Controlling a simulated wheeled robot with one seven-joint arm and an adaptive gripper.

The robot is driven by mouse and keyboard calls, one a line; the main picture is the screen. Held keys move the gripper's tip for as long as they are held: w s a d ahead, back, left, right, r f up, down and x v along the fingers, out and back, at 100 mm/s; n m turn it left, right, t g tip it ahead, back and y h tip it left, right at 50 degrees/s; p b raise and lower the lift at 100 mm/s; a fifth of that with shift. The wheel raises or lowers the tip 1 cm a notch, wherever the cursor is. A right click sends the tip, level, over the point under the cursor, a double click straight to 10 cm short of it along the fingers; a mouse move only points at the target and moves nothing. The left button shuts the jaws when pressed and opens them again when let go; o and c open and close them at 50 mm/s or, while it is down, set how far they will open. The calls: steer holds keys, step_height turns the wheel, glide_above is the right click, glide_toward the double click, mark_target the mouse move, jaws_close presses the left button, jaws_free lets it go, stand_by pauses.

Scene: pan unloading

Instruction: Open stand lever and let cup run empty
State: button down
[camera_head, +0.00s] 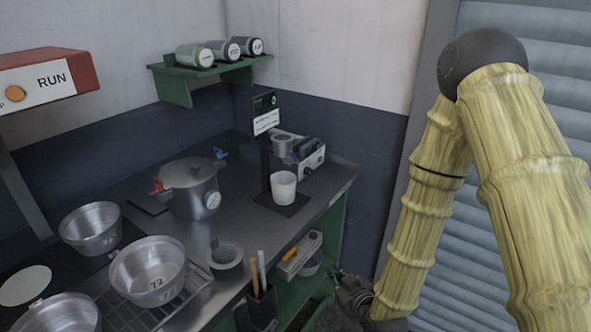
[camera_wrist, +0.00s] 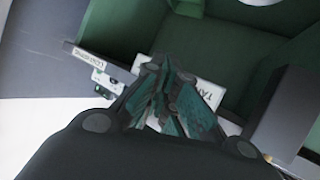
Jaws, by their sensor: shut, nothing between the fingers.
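A dark stand (camera_head: 265,172) with a small screen and a white label is at the back right of the bench. A small grey metal cup (camera_head: 283,146) is held on the stand above a white beaker (camera_head: 284,187), which is upright on a dark base plate. I cannot make out the stand's lever or the cup's contents. My gripper (camera_head: 340,280) is low in front of the bench's right end, well apart from the stand and below it. In the wrist view, my gripper (camera_wrist: 168,75) is shut and empty, its green-faced fingers together. The stand is not in the wrist view.
A lidded pot (camera_head: 190,188) and several metal pans (camera_head: 148,270) occupy the bench's left and middle. A pen holder (camera_head: 261,305) is at its front edge. A grey device (camera_head: 310,157) is behind the stand. Green shelving (camera_wrist: 130,35) surrounds the fingertips in the wrist view.

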mark_target(291, 152)
steer(key=w+a+r+n+t+y+b, duration=0.1)
steer(key=w+a+r+n+t+y, duration=0.1)
steer(key=r, duration=0.9)
steer(key=w+a+r+n+t+y+b, duration=0.1)
steer(key=w+r+t, duration=0.3)
steer(key=r, duration=0.6)
steer(key=shift+a+r+n+t+y+b, duration=0.4)
steer(key=shift+a+n+t+y, duration=0.1)
steer(key=shift+a, duration=0.35)
steer(key=shift+w, duration=0.1)
steer(key=p+x, duration=0.4)
steer(key=x, duration=1)
steer(key=shift+f, duration=0.1)
